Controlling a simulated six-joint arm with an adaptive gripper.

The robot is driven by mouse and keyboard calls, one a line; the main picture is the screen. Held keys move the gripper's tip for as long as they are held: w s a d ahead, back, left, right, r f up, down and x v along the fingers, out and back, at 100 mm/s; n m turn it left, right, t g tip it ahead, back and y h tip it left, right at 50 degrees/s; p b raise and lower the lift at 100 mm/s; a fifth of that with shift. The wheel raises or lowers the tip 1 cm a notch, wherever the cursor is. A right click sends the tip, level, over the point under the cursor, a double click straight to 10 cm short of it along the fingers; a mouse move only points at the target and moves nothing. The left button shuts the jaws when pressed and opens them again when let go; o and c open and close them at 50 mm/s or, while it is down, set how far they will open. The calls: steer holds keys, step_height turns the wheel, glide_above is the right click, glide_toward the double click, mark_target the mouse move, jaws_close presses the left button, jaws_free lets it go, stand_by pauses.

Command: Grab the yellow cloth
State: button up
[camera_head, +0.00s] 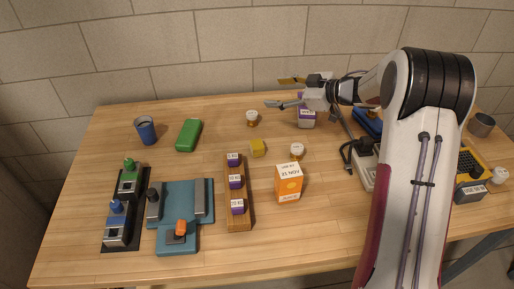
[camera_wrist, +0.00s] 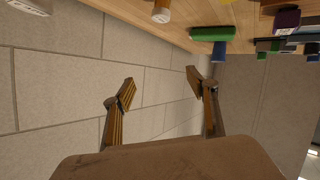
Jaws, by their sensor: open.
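A small yellow folded-looking piece (camera_head: 258,148), the only likely yellow cloth I see, lies on the middle of the table between two small white-lidded jars. It is too small to tell its material for sure. My gripper (camera_head: 280,92) is in the air over the back of the table, up and to the right of the yellow piece and apart from it. Its fingers are spread and empty in the wrist view (camera_wrist: 161,80), facing the block wall.
An orange-white carton (camera_head: 289,183) and a wooden rack (camera_head: 238,205) with purple blocks stand in front of the yellow piece. A purple-white box (camera_head: 306,115) is below my gripper. A green case (camera_head: 189,135) and blue cup (camera_head: 146,130) are left. Bare table surrounds the yellow piece.

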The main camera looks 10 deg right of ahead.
mark_target(258, 144)
steer(key=s+f+g+y, duration=0.1)
steer(key=s+f+g, duration=0.1)
steer(key=f, duration=0.1)
steer(key=s+f+n+g+y, duration=0.1)
steer(key=s+f+g, duration=0.1)
steer(key=s+f, duration=0.1)
steer(key=s+f+n+g+y, duration=0.1)
steer(key=s+f, duration=0.1)
steer(key=f, duration=0.3)
steer(key=shift+s+a+f+g, duration=0.2)
steer(key=shift+s+a+g, duration=0.15)
steer(key=shift+g, duration=0.05)
steer(key=shift+a, duration=0.1)
steer(key=shift+x, duration=1.2)
steer(key=shift+w+f, duration=0.1)
steer(key=shift+x, duration=2.6)
steer(key=shift+f, duration=0.1)
steer(key=c, duration=1.2)
